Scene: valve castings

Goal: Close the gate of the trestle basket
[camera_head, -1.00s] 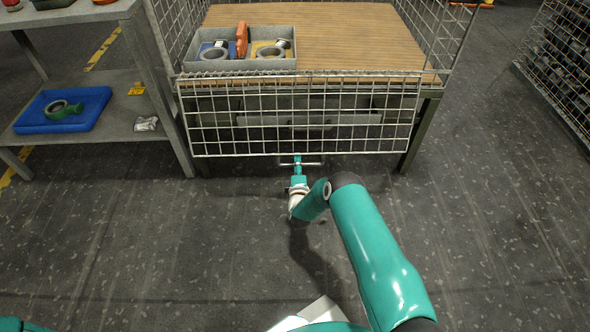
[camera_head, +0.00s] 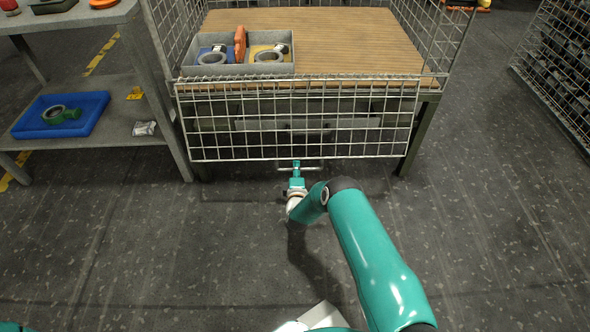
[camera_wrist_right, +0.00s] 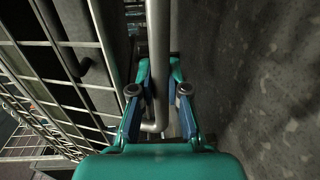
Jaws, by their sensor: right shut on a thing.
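The trestle basket has wire mesh sides (camera_head: 455,40) around a wooden deck (camera_head: 350,45). Its gate (camera_head: 300,120) is a wire mesh panel that hangs down at the front, below the deck's edge, so the front is open. My right gripper (camera_head: 297,168) is at the middle of the gate's lower edge, shut on a thin metal handle bar there. In the right wrist view, the fingers of my right gripper (camera_wrist_right: 160,75) stand on both sides of the grey handle bar (camera_wrist_right: 158,40), with the mesh at the left. My left gripper is out of view.
A grey divided tray (camera_head: 240,69) with castings stands on the deck's left front, just behind the gate's top edge. A grey shelf unit (camera_head: 165,90) with a blue tray (camera_head: 85,128) stands close at the left. Floor in front and at right is clear.

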